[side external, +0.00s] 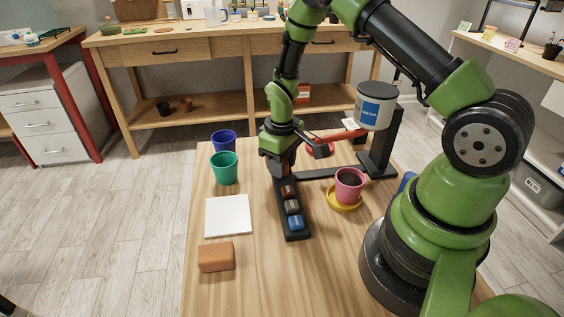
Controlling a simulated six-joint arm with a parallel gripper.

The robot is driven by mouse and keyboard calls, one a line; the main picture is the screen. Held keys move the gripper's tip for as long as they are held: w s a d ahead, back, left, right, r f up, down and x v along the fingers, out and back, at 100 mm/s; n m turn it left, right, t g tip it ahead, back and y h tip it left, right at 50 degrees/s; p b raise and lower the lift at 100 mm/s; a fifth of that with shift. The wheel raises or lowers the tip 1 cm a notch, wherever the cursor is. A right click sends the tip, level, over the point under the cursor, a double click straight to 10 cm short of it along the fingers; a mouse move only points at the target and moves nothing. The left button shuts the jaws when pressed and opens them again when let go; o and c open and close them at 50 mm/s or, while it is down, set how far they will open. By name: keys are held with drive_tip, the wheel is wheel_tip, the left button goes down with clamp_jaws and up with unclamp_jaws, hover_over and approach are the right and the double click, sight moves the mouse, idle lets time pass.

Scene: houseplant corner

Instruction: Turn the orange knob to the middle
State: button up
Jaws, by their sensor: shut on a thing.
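A long dark panel (293,234) lies on the wooden table, with a row of knobs along it. A blue knob (296,222) is at the near end, and two brownish knobs (291,207) sit behind it. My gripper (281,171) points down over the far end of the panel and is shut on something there. It appears to be the orange knob, but my gripper's fingers cover nearly all of it. Its pointing direction cannot be made out.
A pink pot (349,185) on a yellow saucer (344,208) and a black stand with a white water tank (376,106) are close on the right. Green (224,168) and blue cups, a white pad (228,216) and a brown block (216,257) are on the left.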

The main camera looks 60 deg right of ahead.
idle(0.3)
drive_tip(key=o, duration=0.9)
drive_tip(key=shift+o, duration=0.2)
wheel_tip(320, 180, up, 9)
drive_tip(key=shift+r, duration=0.5)
